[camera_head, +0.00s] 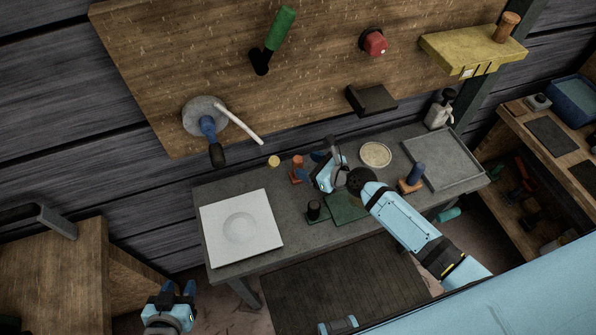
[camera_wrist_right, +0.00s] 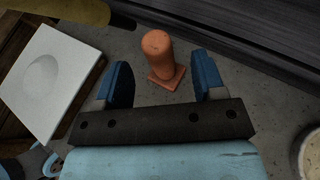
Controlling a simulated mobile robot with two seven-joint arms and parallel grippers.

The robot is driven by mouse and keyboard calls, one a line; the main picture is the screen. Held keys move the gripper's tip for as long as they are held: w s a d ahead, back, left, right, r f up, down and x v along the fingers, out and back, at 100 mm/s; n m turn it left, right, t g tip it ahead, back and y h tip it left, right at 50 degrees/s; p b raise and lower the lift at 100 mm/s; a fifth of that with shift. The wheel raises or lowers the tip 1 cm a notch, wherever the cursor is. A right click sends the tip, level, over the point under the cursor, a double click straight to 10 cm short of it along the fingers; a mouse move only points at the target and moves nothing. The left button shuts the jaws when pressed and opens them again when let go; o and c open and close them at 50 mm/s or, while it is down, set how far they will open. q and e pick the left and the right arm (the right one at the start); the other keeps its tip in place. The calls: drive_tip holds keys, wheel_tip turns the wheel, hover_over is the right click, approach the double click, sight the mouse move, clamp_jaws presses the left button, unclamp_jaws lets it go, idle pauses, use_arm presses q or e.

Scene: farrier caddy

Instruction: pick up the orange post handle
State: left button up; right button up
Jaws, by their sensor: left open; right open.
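The orange post handle (camera_head: 297,169) stands upright on its square base on the grey table, toward the back. In the right wrist view the orange post handle (camera_wrist_right: 158,54) is just beyond the fingertips, between the lines of the two fingers. My right gripper (camera_wrist_right: 160,80) is open and empty, with blue fingers spread on either side. In the head view my right gripper (camera_head: 317,160) is just right of the handle; part of it is hidden by the arm. My left gripper (camera_head: 179,288) is open and empty, low at the left, away from the table.
The grey table (camera_head: 300,240) holds a white plate with a round dish (camera_head: 240,226), a green board (camera_head: 346,208), a dark post (camera_head: 314,209), a blue post (camera_head: 415,174), a round tan dish (camera_head: 375,154) and a grey tray (camera_head: 444,160). A wooden board with tools stands behind.

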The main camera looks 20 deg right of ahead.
sight(302, 163)
drive_tip(key=x, duration=0.4)
drive_tip(key=shift+w+a+f, duration=0.1)
drive_tip(key=shift+w+a, duration=0.05)
drive_tip(key=shift+c, duration=0.8)
clamp_jaws()
drive_tip(key=shift+s+r, duration=0.25)
drive_tip(key=shift+r, duration=0.25)
wheel_tip(302, 163, up, 10)
drive_tip(key=shift+r+p, duration=0.25)
drive_tip(key=shift+p, duration=0.75)
drive_tip(key=s+b, duration=0.2)
drive_tip(key=s, duration=1.7)
drive_tip(key=shift+s+d, duration=0.3)
drive_tip(key=shift+d, duration=0.05)
